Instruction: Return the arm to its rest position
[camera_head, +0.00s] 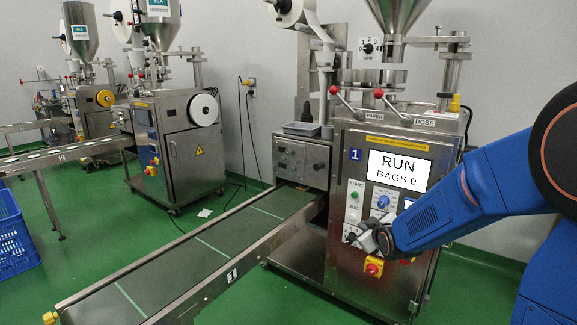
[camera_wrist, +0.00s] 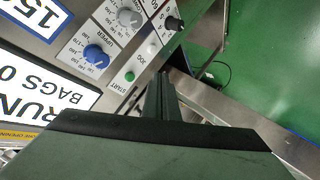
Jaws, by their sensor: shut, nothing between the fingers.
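My blue arm (camera_head: 490,190) reaches in from the right in the head view, in front of the packing machine (camera_head: 400,145) marked 1. I cannot tell whether the fingertips touch the panel. The machine's screen (camera_head: 398,171) reads RUN, BAGS 0.
A conveyor (camera_head: 190,250) runs from the machine toward the lower left; its belt looks empty. Red-knobbed levers (camera_head: 378,94) stick out above the screen. A red and yellow knob (camera_head: 373,266) sits below my gripper. More machines (camera_head: 180,130) and a blue crate (camera_head: 14,240) stand to the left.

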